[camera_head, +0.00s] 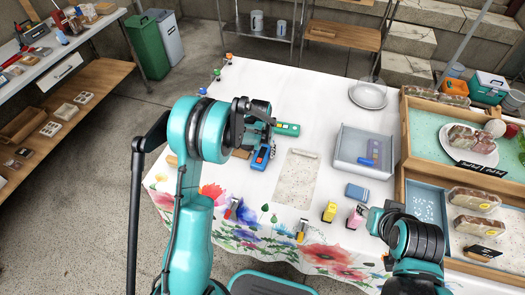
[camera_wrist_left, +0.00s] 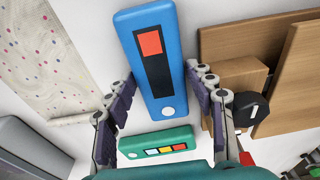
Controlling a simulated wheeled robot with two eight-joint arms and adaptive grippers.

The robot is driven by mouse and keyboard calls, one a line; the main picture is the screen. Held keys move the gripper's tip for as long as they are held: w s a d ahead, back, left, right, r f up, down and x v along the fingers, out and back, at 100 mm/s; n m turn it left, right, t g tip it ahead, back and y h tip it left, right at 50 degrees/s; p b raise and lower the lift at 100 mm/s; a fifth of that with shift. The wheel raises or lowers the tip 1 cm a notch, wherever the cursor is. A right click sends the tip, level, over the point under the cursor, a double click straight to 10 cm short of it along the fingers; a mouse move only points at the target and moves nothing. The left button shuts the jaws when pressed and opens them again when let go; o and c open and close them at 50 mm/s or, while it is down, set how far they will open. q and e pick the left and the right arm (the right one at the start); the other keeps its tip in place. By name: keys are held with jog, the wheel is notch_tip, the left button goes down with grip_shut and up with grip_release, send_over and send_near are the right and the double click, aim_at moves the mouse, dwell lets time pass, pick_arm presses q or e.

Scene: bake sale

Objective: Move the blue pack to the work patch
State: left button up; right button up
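A blue pack (camera_head: 261,160) with a dark panel and an orange-red square lies on the white table, just left of the speckled work patch (camera_head: 297,182). My left gripper (camera_head: 258,128) is above the blue pack's far end. The patch (camera_wrist_left: 62,62) shows at upper left there. My right gripper (camera_head: 376,220) is low at the table's right front; its fingers are too small to tell their state.
A green pack (camera_head: 287,129) with coloured buttons lies just beyond the blue one. A grey bin (camera_head: 352,163) stands right of the patch. A smaller blue box (camera_head: 357,193) and yellow and pink items (camera_head: 330,211) lie nearby. Wooden food trays (camera_head: 403,135) fill the right side.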

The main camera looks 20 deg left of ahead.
aim_at(262, 155)
pick_arm(q)
jog(key=shift+r, duration=0.1)
jog(key=shift+r, duration=0.15)
jog(key=s+r+t+p, duration=0.15)
jog(key=s+r, duration=0.25)
jog(key=r, duration=0.4)
jog(key=s+r+p, duration=0.2)
jog(key=s+r, duration=0.2)
jog(key=r, duration=0.4)
jog(key=s+r+t+p, duration=0.1)
jog(key=s+r, duration=0.3)
jog(key=r, duration=0.3)
jog(key=s+r+t, duration=0.2)
jog(key=s+t, duration=0.1)
jog(key=s, duration=1.1)
jog(key=shift+d, duration=0.45)
